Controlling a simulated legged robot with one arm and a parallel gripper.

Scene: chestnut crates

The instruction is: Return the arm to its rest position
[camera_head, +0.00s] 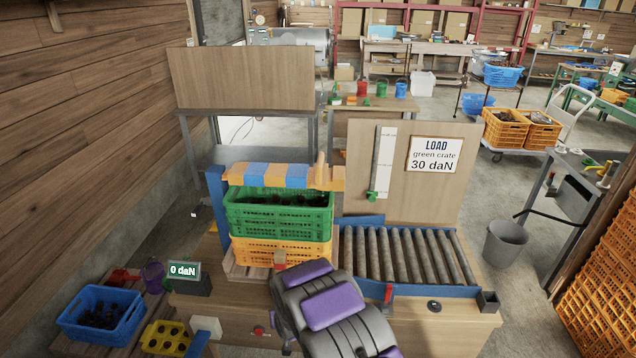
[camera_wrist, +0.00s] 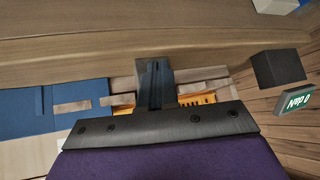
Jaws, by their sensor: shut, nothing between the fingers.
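My arm, black with purple covers, reaches up from the bottom of the head view, in front of the bench. In the wrist view my gripper (camera_wrist: 156,85) is shut and empty, its dark fingers together. In the head view its fingertips cannot be made out clearly. A green crate (camera_head: 280,222) with dark contents stands on an orange crate (camera_head: 281,251), just beyond the end of my arm. A bit of orange crate (camera_wrist: 197,99) shows behind the fingers in the wrist view.
A striped bar (camera_head: 275,175) lies across above the green crate. A roller conveyor (camera_head: 405,255) is to the right. The display (camera_head: 184,270) reads 0 daN; it also shows in the wrist view (camera_wrist: 292,101). A blue crate (camera_head: 102,314) stands at lower left. A grey bin (camera_head: 506,246) stands on the floor.

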